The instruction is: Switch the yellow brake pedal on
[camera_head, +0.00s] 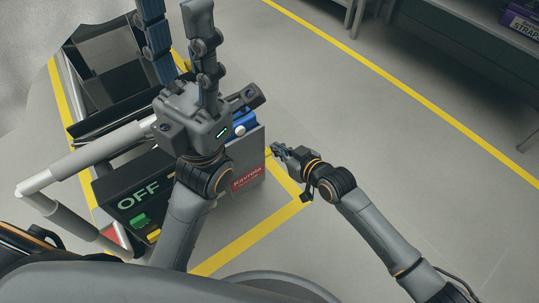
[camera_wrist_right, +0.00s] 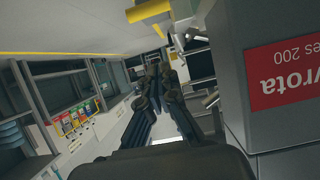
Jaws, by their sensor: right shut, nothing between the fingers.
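The grey box with a red label (camera_head: 246,179) stands close to my right gripper. A white tubular handle (camera_head: 90,157) crosses the cart's left side. Yellow lines (camera_head: 400,84) mark the grey floor, which is clear on the right. Shelving (camera_head: 480,50) stands at the upper right.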

